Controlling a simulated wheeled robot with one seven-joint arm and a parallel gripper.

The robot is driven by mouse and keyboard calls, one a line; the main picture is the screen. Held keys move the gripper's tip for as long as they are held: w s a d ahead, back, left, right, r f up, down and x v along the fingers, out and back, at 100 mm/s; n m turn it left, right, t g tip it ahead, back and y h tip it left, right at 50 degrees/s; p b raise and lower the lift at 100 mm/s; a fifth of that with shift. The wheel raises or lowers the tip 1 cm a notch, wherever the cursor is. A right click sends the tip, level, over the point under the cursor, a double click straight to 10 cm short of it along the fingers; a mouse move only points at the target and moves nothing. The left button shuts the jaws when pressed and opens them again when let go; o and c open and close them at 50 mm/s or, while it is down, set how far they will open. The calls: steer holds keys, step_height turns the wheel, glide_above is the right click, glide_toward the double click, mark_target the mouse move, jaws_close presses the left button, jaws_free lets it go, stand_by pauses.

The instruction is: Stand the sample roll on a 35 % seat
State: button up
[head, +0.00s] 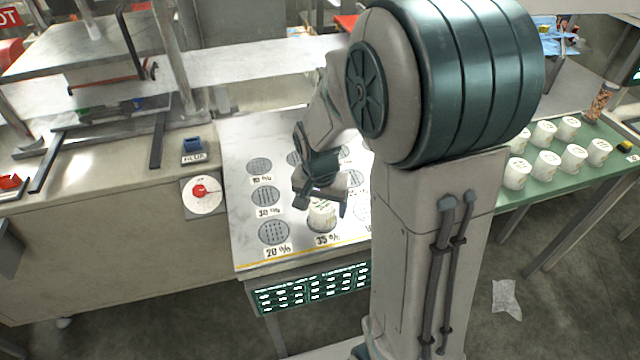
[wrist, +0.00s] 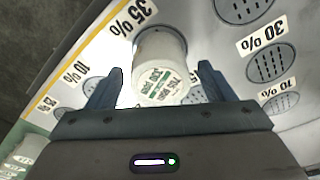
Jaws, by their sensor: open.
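The sample roll (head: 322,217), white with printed text on its top, stands upright at the seat beside the "35 %" label (head: 327,240) on the pale metal board (head: 246,143). My gripper (head: 322,195) is open at the roll's top. In the wrist view one finger is on each side of the roll, with a gap visible at both.
Empty perforated seats marked 20 % (head: 273,232), 30 % (head: 266,196) and 10 % (head: 259,167) are left of the roll. My arm hides the board's right part. Several white rolls (head: 546,165) stand on a green table at right. A red knob (head: 200,191) is left of the board.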

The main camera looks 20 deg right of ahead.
mark_target(321, 208)
steer(key=r, duration=0.6)
steer(key=s+r, duration=0.1)
steer(key=r, duration=0.2)
steer(key=shift+a+r, duration=0.35)
steer(key=s+r+n+t, duration=0.1)
steer(key=s+n, duration=0.5)
steer(key=s, duration=0.7)
steer(key=shift+d+r+n+t+y, duration=0.2)
steer(key=shift+r+n+t+y, duration=0.2)
steer(key=shift+r, duration=0.1)
